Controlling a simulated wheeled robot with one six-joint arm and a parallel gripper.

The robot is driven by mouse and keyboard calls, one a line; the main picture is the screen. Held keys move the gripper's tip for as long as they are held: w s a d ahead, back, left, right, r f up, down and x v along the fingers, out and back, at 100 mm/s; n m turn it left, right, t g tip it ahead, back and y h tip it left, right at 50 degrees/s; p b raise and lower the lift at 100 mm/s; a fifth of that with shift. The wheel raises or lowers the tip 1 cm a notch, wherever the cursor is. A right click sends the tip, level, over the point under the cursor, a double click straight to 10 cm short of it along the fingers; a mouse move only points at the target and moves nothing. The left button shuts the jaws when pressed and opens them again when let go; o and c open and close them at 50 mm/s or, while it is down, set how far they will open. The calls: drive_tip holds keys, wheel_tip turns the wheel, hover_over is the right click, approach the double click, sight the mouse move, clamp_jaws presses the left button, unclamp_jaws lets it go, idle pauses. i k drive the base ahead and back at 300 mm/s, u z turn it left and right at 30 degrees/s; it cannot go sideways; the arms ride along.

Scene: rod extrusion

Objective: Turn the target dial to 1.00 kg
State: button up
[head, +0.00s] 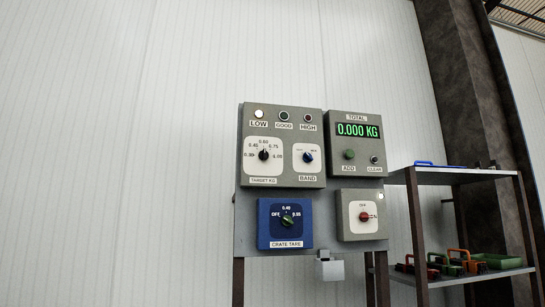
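My gripper is not in the head view.
The BAND dial (308,157) is close on the right. The LOW lamp (259,114) looks bright above. The total display (358,131) reads 0.000 KG. Below are a blue CRATE TARE box (265,239) and a red knob (364,217). Shelves (450,176) stand at right.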

sight(263, 154)
drive_tip(key=u, duration=0.3)
drive_tip(key=i, duration=1.05)
drive_tip(key=u, duration=0.45)
